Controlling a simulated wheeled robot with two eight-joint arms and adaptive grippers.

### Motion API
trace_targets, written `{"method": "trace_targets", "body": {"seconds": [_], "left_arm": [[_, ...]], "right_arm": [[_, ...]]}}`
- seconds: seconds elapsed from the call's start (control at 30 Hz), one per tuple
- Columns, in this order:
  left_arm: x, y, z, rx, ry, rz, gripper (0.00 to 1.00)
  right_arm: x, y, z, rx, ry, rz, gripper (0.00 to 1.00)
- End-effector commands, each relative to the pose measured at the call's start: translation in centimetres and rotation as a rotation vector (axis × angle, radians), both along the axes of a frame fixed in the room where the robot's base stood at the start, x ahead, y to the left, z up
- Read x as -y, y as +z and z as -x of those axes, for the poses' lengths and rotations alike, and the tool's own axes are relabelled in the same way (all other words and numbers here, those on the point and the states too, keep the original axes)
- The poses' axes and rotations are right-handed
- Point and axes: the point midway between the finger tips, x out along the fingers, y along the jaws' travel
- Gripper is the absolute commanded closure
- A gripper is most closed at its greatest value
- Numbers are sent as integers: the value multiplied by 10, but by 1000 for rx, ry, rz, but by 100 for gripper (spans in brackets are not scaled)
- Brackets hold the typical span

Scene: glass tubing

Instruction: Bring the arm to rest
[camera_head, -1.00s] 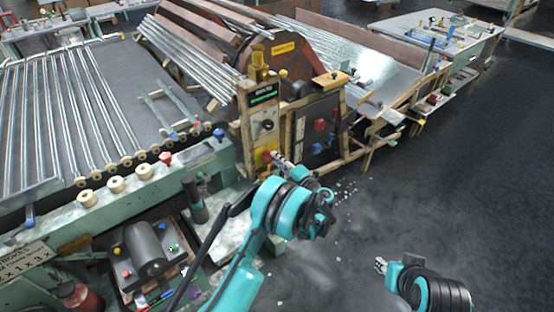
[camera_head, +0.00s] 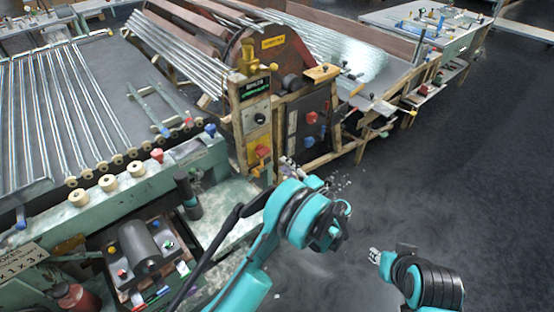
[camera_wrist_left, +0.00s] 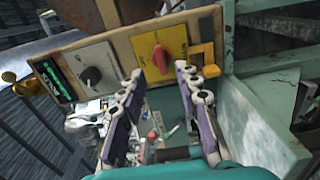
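My left gripper (camera_head: 287,167) is in front of the machine's control panel in the head view, small and partly hidden by my own arm. In the left wrist view its two fingers (camera_wrist_left: 159,74) stand apart with nothing held between them. The panel's red knob (camera_wrist_left: 161,59) on a yellow plate lies just beyond the fingertips in that view; I cannot tell the exact gap. It also shows in the head view (camera_head: 262,152). My right gripper (camera_head: 375,256) is over the dark floor at lower right; its fingers are too small to judge.
The control panel (camera_head: 254,119) carries a black knob (camera_head: 260,119) and a green display. Left of it is a green bench (camera_head: 130,193) with rollers and glass tubes. A motor (camera_head: 140,246) stands low at left. Open dark floor (camera_head: 460,190) lies to the right.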

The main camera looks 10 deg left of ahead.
Motion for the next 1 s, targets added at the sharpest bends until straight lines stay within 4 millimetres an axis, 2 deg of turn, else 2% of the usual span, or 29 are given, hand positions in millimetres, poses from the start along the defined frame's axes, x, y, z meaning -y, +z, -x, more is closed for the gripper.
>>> {"method": "trace_targets", "body": {"seconds": [0.03,0.2,0.77,0.87,0.97,1.0], "left_arm": [[7,0,5,0,-2,0,67],[18,0,14,0,-1,0,67],[19,3,14,1,-3,-3,67],[19,24,6,15,-37,-29,67],[18,73,-10,44,-121,-97,67],[19,101,-18,56,-171,-138,67]], "right_arm": [[0,0,0,0,0,0,67],[0,0,0,0,0,0,67],[0,0,0,0,0,0,67],[0,0,0,0,0,0,67],[0,0,0,0,0,0,67],[0,0,0,0,0,0,67]]}}
